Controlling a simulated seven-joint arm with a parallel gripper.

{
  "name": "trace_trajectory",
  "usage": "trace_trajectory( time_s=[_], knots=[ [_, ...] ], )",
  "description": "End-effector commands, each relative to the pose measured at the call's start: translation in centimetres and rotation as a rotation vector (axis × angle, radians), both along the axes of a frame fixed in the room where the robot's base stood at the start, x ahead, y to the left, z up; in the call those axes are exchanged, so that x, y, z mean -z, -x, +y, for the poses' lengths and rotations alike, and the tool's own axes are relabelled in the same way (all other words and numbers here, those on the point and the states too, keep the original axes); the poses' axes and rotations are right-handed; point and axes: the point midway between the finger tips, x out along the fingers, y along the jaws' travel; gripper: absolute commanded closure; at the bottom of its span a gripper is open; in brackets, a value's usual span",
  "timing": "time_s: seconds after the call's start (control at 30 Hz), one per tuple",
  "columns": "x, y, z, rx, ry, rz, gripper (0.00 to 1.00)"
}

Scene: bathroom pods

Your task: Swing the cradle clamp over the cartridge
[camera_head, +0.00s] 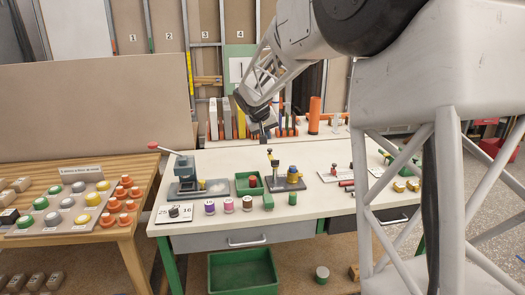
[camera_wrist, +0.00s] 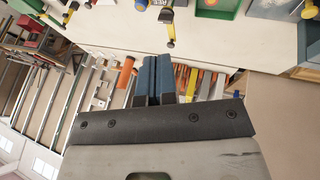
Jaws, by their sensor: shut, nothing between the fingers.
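The cradle (camera_head: 287,185) is a dark grey base on the white bench, right of a green tray. A yellow cartridge (camera_head: 292,174) with a bluish-grey lower part stands upright in it. The clamp (camera_head: 273,161), an upright post with a dark, yellow-marked top, rises at the cradle's left and appears to be swung away from the cartridge. What looks like the clamp (camera_wrist: 168,20) also shows at the top of the wrist view. My gripper (camera_head: 265,136) hangs above and behind the cradle, apart from it. Its blue fingers (camera_wrist: 154,78) are together and empty.
A press (camera_head: 187,180) with a red-knobbed lever and the green tray (camera_head: 250,183) stand left of the cradle. Several coloured spools (camera_head: 228,205) line the front. A tool rack and an orange cylinder (camera_head: 314,115) stand behind.

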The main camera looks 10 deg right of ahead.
Motion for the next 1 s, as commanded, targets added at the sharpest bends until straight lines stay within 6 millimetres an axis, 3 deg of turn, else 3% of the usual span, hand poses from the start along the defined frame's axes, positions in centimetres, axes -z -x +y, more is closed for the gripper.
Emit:
trace_trajectory(
  time_s=[0.6,1.0],
  knots=[
    [5.5,-12.5,2.1,-0.029,0.062,-0.046,1.0],
    [9.5,-19.1,3.4,-0.047,0.095,-0.076,1.0]
  ],
)
